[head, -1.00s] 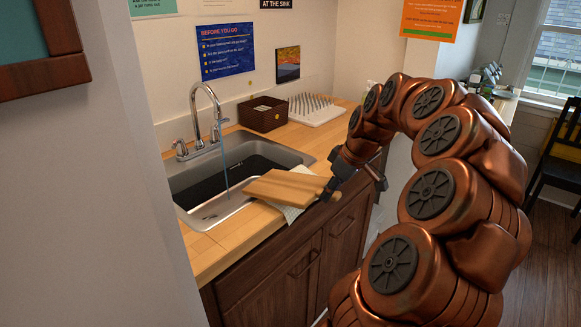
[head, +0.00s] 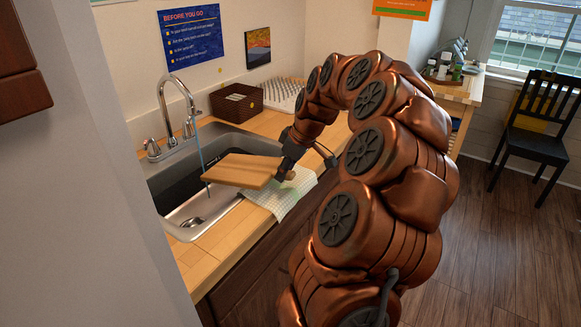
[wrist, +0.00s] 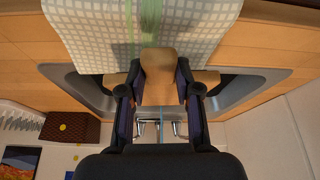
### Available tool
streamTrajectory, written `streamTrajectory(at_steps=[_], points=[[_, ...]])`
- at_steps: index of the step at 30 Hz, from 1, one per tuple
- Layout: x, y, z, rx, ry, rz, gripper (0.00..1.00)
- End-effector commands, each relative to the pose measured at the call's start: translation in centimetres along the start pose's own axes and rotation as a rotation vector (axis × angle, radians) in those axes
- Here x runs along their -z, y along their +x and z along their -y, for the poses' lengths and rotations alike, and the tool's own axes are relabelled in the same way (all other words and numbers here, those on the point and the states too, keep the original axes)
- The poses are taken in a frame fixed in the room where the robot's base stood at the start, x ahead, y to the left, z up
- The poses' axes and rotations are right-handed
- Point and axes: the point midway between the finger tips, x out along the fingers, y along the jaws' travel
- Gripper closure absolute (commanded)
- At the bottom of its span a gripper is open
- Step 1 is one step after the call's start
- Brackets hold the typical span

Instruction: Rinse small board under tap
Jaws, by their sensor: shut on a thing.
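The small wooden board (head: 240,170) is held level over the front of the sink (head: 190,226). My gripper (head: 287,173) is shut on the board's handle, at the board's right end. In the wrist view the board's handle (wrist: 162,78) shows between my two fingers (wrist: 160,100). The chrome tap (head: 176,98) stands behind the sink. A thin blue stream of water (head: 198,150) runs from it and passes close to the board's left end. I cannot tell whether the water touches the board.
A checked cloth (head: 285,196) lies over the counter's front edge, below my gripper; it also shows in the wrist view (wrist: 90,35). A brown basket (head: 236,102) and a white drying rack (head: 284,95) stand behind the sink. A grey wall (head: 75,200) stands close on the left.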

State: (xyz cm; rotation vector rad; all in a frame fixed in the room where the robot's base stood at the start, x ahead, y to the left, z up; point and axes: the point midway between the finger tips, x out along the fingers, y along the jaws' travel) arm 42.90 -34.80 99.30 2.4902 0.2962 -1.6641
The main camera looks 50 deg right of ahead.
Motion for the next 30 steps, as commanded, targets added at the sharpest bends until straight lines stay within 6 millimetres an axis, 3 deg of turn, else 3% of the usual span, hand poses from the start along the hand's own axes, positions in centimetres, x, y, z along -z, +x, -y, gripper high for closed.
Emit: streamTrajectory(at_steps=[30], points=[[6.8,4.6,-0.4,0.001,-0.002,-0.001,1.0]])
